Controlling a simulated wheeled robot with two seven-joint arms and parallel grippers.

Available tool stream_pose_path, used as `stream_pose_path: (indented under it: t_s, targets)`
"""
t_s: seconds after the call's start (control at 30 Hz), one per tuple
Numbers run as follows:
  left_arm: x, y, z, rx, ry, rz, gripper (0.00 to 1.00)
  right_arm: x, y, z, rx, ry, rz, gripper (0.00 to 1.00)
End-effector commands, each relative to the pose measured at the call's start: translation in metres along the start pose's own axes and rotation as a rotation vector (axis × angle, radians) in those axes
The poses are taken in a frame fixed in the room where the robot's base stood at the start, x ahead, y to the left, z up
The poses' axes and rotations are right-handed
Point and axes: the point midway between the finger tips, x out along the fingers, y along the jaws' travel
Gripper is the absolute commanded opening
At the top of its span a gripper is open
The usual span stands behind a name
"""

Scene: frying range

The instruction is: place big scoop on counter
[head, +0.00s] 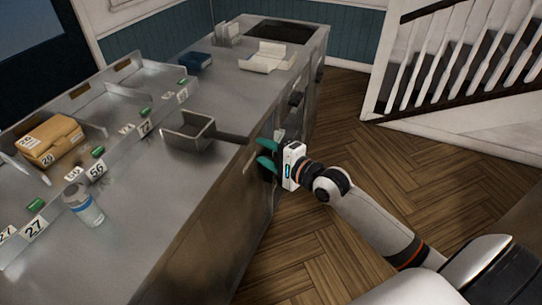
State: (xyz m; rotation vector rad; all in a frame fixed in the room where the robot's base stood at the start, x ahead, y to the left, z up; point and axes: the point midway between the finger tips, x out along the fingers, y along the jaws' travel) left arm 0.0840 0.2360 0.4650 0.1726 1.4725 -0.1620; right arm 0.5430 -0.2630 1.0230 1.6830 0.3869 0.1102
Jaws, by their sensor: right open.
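The big scoop (187,132), a grey open metal pan-like scoop, rests on the steel counter (165,195). Its dark handle (233,137) points right to the counter's front edge. My right gripper (268,154), with green fingers, is open beside the counter's edge, just right of and slightly below the handle's end. It looks empty and apart from the handle. My left gripper is not in view.
A bottle (86,206) stands left on the counter, and a tan package (46,140) lies in a divided section with number tags. A white open box (267,57) and a dark blue item (196,62) lie farther back. Counter around the scoop is clear.

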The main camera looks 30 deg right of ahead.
Motion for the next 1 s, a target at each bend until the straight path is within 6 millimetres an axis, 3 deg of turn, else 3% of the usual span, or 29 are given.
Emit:
stream_pose_path:
  t_s: [0.2, 0.43, 0.57, 0.67, 0.77, 0.8, 0.87, 0.9, 1.0]
  targets:
    - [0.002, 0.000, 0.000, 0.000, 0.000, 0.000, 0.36, -0.017, 0.000, 0.000, 0.000, 0.001, 0.000, 0.45]
    - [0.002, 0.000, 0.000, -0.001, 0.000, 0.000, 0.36, -0.018, 0.000, 0.000, 0.000, 0.000, 0.000, 0.45]
    - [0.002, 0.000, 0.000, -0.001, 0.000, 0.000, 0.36, -0.014, -0.021, 0.011, -0.036, -0.030, -0.034, 0.45]
    - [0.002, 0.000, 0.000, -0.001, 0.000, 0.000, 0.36, -0.010, -0.077, 0.035, -0.137, -0.092, -0.127, 0.45]
    - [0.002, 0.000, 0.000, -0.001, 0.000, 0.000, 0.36, -0.017, -0.166, 0.062, -0.305, -0.148, -0.289, 0.45]
    - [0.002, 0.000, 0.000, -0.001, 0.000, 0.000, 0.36, -0.024, -0.206, 0.069, -0.382, -0.156, -0.368, 0.45]
    - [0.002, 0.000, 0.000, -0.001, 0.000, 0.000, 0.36, -0.039, -0.265, 0.075, -0.501, -0.146, -0.487, 0.45]
    - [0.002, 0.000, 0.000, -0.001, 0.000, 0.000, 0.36, -0.053, -0.304, 0.075, -0.578, -0.126, -0.568, 0.45]
    - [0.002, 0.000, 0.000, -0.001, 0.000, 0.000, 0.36, -0.095, -0.397, 0.065, -0.768, -0.027, -0.763, 0.45]
